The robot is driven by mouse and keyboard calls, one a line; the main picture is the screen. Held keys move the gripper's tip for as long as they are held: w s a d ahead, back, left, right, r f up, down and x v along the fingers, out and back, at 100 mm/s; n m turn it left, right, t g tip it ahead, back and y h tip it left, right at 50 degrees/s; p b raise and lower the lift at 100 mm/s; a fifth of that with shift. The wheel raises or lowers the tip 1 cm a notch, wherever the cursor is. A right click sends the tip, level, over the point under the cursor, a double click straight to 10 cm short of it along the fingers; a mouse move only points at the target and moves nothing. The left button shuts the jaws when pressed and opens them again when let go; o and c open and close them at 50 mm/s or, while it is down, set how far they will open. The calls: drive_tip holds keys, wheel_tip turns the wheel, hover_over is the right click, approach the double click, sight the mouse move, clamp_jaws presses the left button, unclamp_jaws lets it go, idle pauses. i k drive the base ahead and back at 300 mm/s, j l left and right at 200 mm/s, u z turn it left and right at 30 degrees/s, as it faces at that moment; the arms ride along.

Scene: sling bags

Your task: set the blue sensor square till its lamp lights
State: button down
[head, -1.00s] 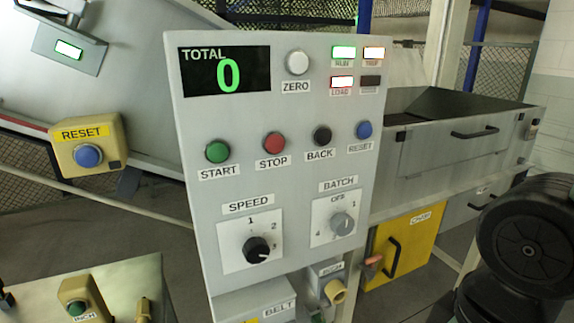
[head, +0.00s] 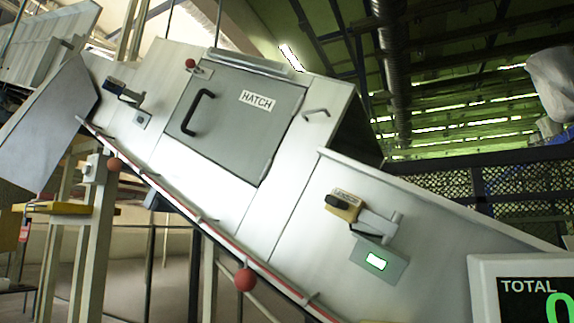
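The blue sensor (head: 117,88) looks like a small dark block with a bluish top, on a short bracket arm at the upper left of the sloping chute. It looks tilted in the picture, and I cannot tell its exact angle to the chute. A small grey plate (head: 142,119) sits just below it; its lamp is too small to tell lit or unlit. A second sensor, yellow (head: 344,204), sits lower right on the chute, above a plate whose lamp (head: 376,261) glows green. My gripper is not in view.
The chute has a grey hatch (head: 232,118) with a black handle and a red knob near its top. A dark mesh fence stands behind.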

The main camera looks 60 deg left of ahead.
sight(111, 84)
drive_tip(key=i+j+u, duration=0.2)
drive_tip(key=i+j, duration=0.35)
drive_tip(key=u, duration=1.95)
